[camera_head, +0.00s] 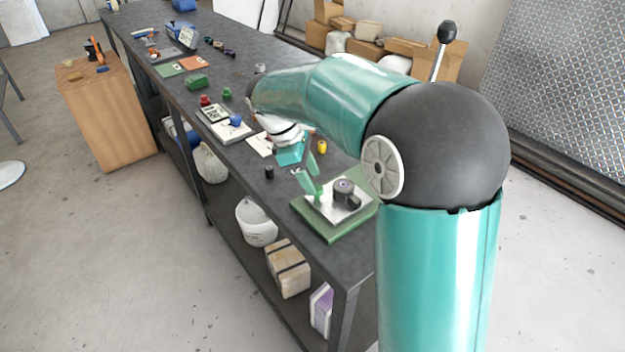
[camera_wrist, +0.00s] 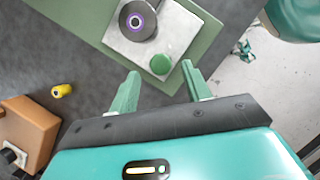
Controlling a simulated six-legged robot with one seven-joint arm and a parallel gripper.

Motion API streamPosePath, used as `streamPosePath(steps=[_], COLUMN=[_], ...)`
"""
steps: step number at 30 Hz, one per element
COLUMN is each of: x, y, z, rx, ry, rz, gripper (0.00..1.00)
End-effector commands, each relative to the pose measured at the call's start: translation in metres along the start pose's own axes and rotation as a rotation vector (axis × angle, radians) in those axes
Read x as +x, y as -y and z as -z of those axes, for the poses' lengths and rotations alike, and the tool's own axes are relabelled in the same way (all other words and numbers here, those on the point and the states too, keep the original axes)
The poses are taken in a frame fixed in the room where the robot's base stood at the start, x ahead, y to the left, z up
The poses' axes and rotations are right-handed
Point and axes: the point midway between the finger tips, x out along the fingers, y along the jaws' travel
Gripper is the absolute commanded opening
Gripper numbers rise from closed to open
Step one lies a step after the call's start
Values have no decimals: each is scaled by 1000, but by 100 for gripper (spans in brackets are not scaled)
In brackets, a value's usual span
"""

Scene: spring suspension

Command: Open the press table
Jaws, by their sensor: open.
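The press table shows a silver plate (camera_head: 325,211) on a green base (camera_head: 331,232) at the bench's near end. A dark round cylinder with a purple ring (camera_head: 346,192) stands on the plate; it also shows at the top of the wrist view (camera_wrist: 137,20). A round green knob (camera_wrist: 160,64) sits at the plate's corner in the wrist view. My gripper (camera_head: 309,184) is over the plate's left side, fingers pointing down. In the wrist view its open fingers (camera_wrist: 160,72) lie to either side of the knob, with gaps visible. I cannot tell the height gap to the knob.
A yellow cylinder (camera_head: 321,147) and a small black cylinder (camera_head: 269,172) stand on the dark bench (camera_head: 243,168) near the press table. A board with a blue part (camera_head: 229,127) lies farther back. The lower shelf holds a white bucket (camera_head: 256,223) and boxes.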

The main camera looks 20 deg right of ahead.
Motion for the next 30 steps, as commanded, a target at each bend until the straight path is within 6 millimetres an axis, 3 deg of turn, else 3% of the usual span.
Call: streamPosePath(steps=[9,15,21,30], x=[-71,-105,-118,-118], y=[0,0,0,0], z=[1,1,1,0], rx=[-1,-1,-1,-1], ry=[-4,-3,-1,-1], rz=[-4,-2,-1,-1], gripper=[48,48,48,48])
